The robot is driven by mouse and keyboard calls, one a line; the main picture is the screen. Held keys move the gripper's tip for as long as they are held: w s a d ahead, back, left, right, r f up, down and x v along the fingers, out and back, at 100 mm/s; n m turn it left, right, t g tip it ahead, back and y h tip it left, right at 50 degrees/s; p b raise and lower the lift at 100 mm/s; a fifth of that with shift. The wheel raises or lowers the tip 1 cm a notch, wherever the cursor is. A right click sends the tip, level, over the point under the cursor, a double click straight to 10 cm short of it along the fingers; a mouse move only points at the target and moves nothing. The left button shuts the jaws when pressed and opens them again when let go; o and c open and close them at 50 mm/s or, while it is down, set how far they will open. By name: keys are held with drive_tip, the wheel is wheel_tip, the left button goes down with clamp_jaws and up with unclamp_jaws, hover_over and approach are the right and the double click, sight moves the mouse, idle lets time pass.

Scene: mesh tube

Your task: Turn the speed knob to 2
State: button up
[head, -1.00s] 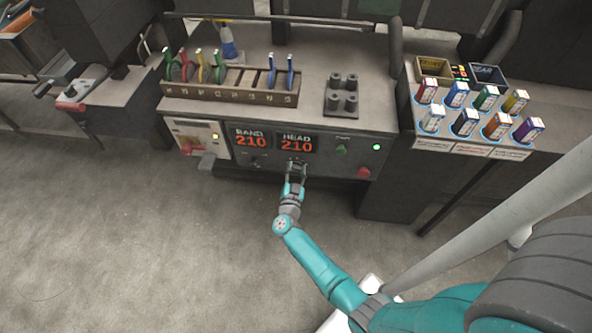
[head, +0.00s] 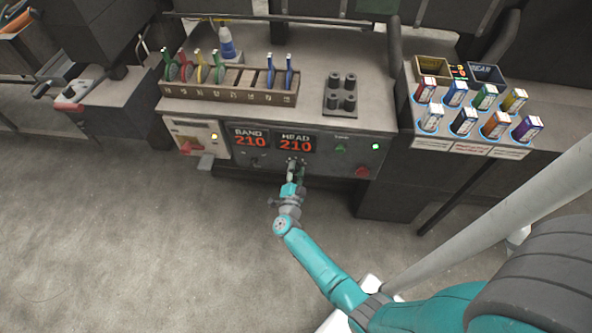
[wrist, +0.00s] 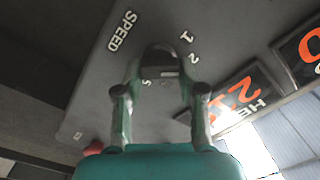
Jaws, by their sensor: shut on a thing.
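The speed knob (wrist: 160,58) is dark and sits on the grey front panel, between the fingertips of my gripper (wrist: 163,75) in the wrist view. My gripper is shut on it. The label SPEED and the numerals 1, 2 and 5 show around the knob, tilted in this view. Other numerals are hidden by the fingers or the knob. I cannot tell clearly which numeral the knob points to. In the head view my gripper (head: 296,172) is at the panel just below the HEAD display, and it hides the knob.
The BAND display (head: 250,137) and HEAD display (head: 296,144) both read 210. A red button (head: 362,172) and a green lamp (head: 376,146) are to the right on the panel. A rack (head: 228,94) of coloured tools stands above. The floor in front is clear.

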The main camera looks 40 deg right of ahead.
idle(0.4)
drive_tip(key=o, duration=1.1)
drive_tip(key=shift+o, duration=0.2)
drive_tip(key=v, duration=1.2)
drive_tip(key=shift+s, duration=0.1)
drive_tip(key=s+a+r+n+t+y, duration=0.1)
drive_tip(key=s+a+r+n+y, duration=0.3)
drive_tip(key=s+r+n, duration=0.2)
drive_tip(key=s+a+r+n+t+y, duration=0.1)
drive_tip(key=s+a+r+n+y, duration=0.4)
drive_tip(key=s+r, duration=0.6)
drive_tip(key=s+a+r+n+t+y, duration=0.1)
drive_tip(key=s+a+r+n+y, duration=0.4)
drive_tip(key=s, duration=1)
wheel_tip(320, 180, up, 4)
drive_tip(key=n, duration=0.4)
drive_tip(key=shift+a+f+t, duration=0.2)
drive_tip(key=shift+a+t, duration=0.05)
drive_tip(key=shift+t, duration=0.15)
